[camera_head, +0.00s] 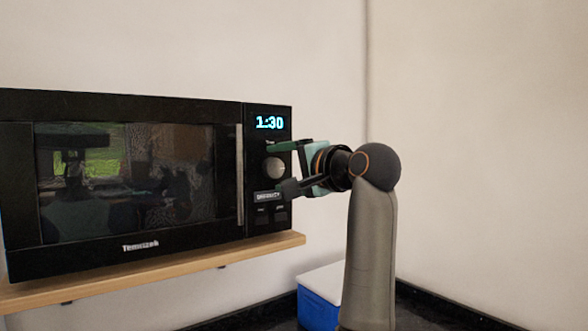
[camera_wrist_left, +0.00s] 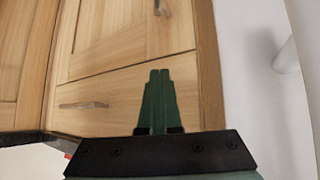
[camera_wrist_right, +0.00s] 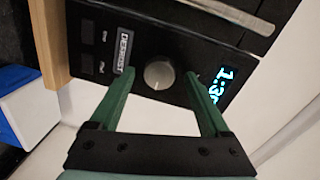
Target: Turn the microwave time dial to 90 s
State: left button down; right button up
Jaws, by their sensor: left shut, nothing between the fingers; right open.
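The black microwave (camera_head: 180,235) stands on a wooden shelf, and its lit display (camera_head: 270,122) reads 1:30. The round silver time dial (camera_head: 274,168) is below the display; it also shows in the right wrist view (camera_wrist_right: 159,75). My right gripper (camera_head: 285,166) is open in front of the control panel. In the right wrist view its green fingers (camera_wrist_right: 160,85) point at the panel on either side of the dial, apart from it. My left gripper (camera_wrist_left: 158,75) is shut and empty, away from the microwave, facing wooden cabinet fronts.
The wooden shelf (camera_head: 150,268) runs under the microwave. A blue box with a white lid (camera_head: 320,285) sits below on the dark counter, near my right arm. Labelled buttons (camera_head: 271,212) lie under the dial. The wall to the right is bare.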

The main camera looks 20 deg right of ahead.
jog(key=b+v, duration=0.3)
jog(key=v, duration=0.9)
